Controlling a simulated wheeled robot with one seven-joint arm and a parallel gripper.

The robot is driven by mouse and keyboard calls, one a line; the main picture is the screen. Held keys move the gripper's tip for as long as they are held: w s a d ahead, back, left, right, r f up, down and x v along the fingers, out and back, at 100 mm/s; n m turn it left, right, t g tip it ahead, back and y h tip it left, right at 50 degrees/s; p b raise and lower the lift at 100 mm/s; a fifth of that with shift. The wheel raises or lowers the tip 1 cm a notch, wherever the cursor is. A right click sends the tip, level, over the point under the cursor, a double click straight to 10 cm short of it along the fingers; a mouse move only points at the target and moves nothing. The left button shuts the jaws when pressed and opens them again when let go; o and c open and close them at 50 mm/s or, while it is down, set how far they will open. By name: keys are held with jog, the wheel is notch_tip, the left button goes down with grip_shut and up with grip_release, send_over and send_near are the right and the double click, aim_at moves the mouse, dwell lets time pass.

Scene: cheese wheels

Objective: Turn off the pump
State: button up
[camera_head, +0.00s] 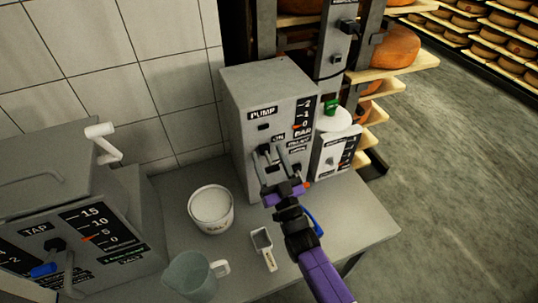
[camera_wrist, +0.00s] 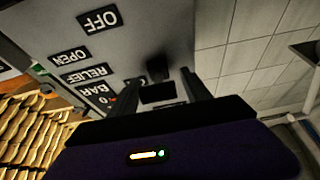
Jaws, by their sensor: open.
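The pump (camera_head: 245,95) is a grey box labelled PUMP, standing on the grey bench against the tiled wall. Its front has a bar scale and an ON label above my gripper. My gripper (camera_head: 268,157) is open, close in front of the lower part of this face. In the wrist view, the pump face (camera_wrist: 145,35) appears upside down, with OFF, OPEN, RELIEF and BAR labels. A dark switch knob (camera_wrist: 157,68) shows beyond and between the fingers of my gripper (camera_wrist: 163,85). I cannot tell whether the fingers touch it. In the head view my gripper mostly hides the knob.
A white tub (camera_head: 211,211), a small scoop (camera_head: 263,246) and a clear jug (camera_head: 190,277) stand on the bench (camera_head: 350,220). A tap unit (camera_head: 60,215) is at the left. A smaller white device (camera_head: 331,148) stands right of the pump. Cheese shelves are behind; open floor lies right.

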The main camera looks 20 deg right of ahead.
jog(key=shift+w, duration=0.1)
grip_shut()
jog(key=b, duration=0.3)
jog(key=shift+f+t+b, duration=0.4)
jog(key=shift+b, duration=0.55)
jog(key=shift+t+b, duration=0.4)
jog(key=shift+b, duration=0.65)
jog(key=shift+r+b, duration=0.15)
jog(key=shift+b, duration=0.65)
grip_release()
